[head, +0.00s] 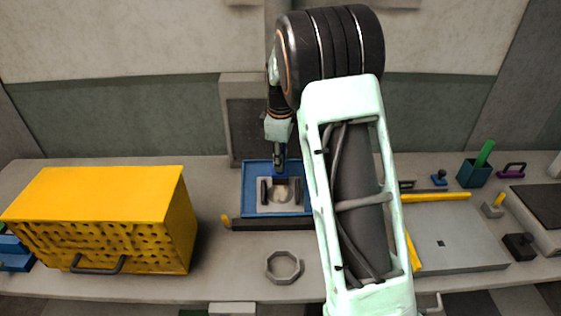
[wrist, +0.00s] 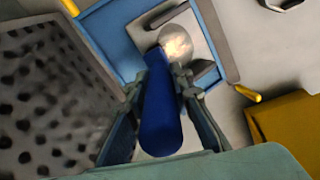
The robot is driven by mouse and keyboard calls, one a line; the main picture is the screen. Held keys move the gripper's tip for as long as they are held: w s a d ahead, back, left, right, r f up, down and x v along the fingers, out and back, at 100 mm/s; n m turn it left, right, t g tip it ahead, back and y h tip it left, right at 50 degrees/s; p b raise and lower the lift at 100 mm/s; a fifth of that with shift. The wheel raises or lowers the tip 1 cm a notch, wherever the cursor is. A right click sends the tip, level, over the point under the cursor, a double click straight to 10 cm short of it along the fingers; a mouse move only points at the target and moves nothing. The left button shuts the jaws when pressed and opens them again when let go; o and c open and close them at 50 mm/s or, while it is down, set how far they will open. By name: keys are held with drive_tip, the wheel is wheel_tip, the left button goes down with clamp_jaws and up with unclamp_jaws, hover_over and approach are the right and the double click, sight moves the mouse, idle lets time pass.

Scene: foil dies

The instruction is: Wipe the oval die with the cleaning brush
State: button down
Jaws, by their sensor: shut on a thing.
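My gripper (head: 280,158) points down over the back part of a blue tray. In the wrist view its two fingers (wrist: 160,88) are shut on the blue handle of the cleaning brush (wrist: 160,122). The far end of the brush reaches toward a shiny, rounded die (wrist: 175,42) set in a grey plate (wrist: 140,30). In the head view this die (head: 284,194) lies between dark bars on the plate, just in front of the brush tip. The bristles are hidden, and I cannot tell whether they touch the die.
The blue tray (head: 246,188) frames the plate. A yellow perforated box (head: 95,215) stands to the left, and a grey octagonal ring (head: 284,267) lies in front. A dark perforated panel (wrist: 45,100) stands close behind my gripper. My arm covers the area right of the tray.

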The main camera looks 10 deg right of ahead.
drive_tip(key=shift+s+f, duration=0.1)
drive_tip(key=s+a+f+b, duration=0.1)
drive_tip(key=s+f+b, duration=0.2)
drive_tip(key=s+b, duration=0.2)
drive_tip(key=shift+s+a+f, duration=0.15)
drive_tip(key=shift+s+f, duration=0.05)
drive_tip(key=shift+s, duration=0.5)
drive_tip(key=shift+r, duration=0.1)
drive_tip(key=shift+s+a+r+p, duration=0.1)
drive_tip(key=shift+s+r+p, duration=0.4)
drive_tip(key=shift+r, duration=0.35)
drive_tip(key=shift+s+a+r+p, duration=0.1)
drive_tip(key=shift+s+r+p, duration=0.35)
drive_tip(key=shift+r, duration=0.4)
drive_tip(key=shift+s+a+r+p, duration=0.1)
drive_tip(key=shift+s+r+p, duration=0.4)
drive_tip(key=shift+r, duration=0.35)
drive_tip(key=shift+w, duration=0.1)
